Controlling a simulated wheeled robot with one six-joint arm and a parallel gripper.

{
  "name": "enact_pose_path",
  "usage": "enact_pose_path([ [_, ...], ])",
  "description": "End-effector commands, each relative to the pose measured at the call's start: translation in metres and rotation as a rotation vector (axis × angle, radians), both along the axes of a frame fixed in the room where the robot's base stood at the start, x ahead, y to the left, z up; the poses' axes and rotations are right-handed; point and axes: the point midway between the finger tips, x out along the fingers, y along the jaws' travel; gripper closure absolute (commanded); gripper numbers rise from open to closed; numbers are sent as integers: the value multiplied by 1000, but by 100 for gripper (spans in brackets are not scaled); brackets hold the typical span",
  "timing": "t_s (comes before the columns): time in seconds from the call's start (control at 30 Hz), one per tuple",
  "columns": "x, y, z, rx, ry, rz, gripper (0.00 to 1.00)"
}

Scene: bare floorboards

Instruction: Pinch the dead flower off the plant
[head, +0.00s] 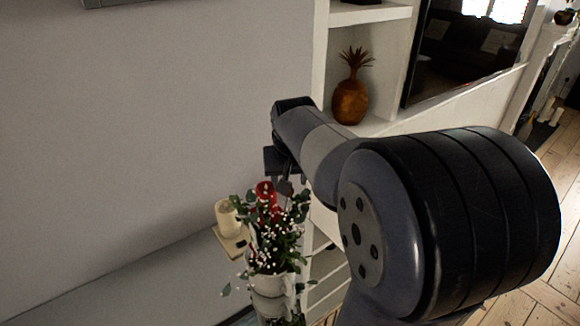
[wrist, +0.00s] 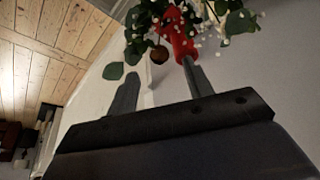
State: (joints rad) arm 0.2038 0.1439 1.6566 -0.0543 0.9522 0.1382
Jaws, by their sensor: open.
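The plant (head: 281,232) has green leaves, small white blossoms and red blooms (head: 265,188). It stands in a white pot (head: 271,283) in the lower middle of the head view. In the wrist view the red bloom (wrist: 179,36) and leaves hang at the top. A small round brown head (wrist: 158,54), which looks like the dead flower, shows just beyond the gap between my fingertips. My gripper (wrist: 158,72) is open and empty, with the right finger close to the red bloom. In the head view my gripper (head: 285,172) is just above the plant, its fingers partly hidden by leaves.
A cream candle (head: 227,217) on a small holder stands left of the plant, near the grey wall. White shelves (head: 340,60) with a brown pineapple ornament (head: 351,90) and a dark screen (head: 465,45) are behind my arm. Floorboards are open at the right.

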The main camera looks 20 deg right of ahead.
Motion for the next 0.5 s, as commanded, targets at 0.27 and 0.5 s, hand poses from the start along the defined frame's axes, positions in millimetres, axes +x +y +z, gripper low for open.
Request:
enact_pose_path([
  [0.27, 13, -4, -34, 1, 2, 0, 51],
  [0.5, 16, -5, -40, 0, -1, 0, 51],
])
